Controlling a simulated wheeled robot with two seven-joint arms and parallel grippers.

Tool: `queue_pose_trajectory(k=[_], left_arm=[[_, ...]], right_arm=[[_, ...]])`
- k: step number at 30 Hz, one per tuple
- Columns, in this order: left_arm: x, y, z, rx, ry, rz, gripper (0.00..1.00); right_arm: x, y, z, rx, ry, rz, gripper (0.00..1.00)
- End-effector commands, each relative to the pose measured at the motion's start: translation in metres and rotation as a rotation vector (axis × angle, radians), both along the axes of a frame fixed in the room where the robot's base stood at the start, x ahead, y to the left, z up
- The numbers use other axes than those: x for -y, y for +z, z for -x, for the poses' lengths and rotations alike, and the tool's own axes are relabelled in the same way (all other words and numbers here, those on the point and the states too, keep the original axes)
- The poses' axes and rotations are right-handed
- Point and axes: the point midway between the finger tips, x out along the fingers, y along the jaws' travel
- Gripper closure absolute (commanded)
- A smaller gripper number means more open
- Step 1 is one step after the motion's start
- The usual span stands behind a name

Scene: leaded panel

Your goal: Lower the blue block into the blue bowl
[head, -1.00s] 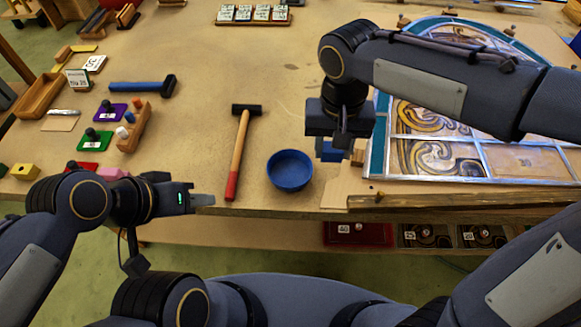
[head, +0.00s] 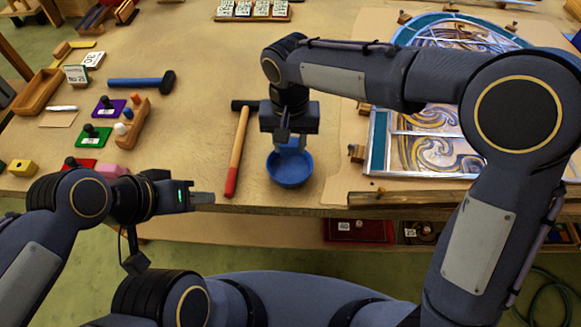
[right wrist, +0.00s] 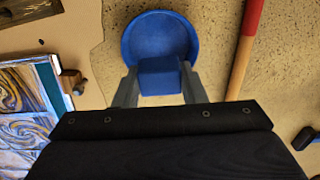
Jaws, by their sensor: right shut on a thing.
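The blue bowl (head: 289,181) stands on the table near its front edge; it also shows at the top of the right wrist view (right wrist: 160,22). My right gripper (head: 290,145) is shut on the blue block (head: 291,147) over the far part of the bowl. In the right wrist view the block (right wrist: 160,76) sits between the two fingers and covers part of the bowl. I cannot tell how high above the bowl's floor the block is. My left gripper (head: 203,198) is at the front table edge, left of the bowl, apart from block and bowl; its finger opening is unclear.
A hammer with a red-ended handle (head: 236,160) lies just left of the bowl. The leaded panel (head: 430,150) lies to the right, with a wooden strip (head: 410,198) along the front edge. A blue-handled mallet (head: 140,83) and stamps lie further left.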

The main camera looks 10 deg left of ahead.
Motion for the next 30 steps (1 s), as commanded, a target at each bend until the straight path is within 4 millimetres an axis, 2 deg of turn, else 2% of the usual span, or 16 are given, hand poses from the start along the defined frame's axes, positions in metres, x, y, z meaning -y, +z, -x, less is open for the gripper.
queue_pose_trajectory(k=[17,30], left_arm=[[0.000,-0.001,0.000,0.000,0.000,0.000,0.64],[0.000,-0.017,0.000,0.000,0.000,0.000,0.64]], right_arm=[[0.000,-0.001,0.000,0.000,0.000,0.000,0.84],[0.000,-0.023,0.000,-0.001,0.001,0.001,0.84]])
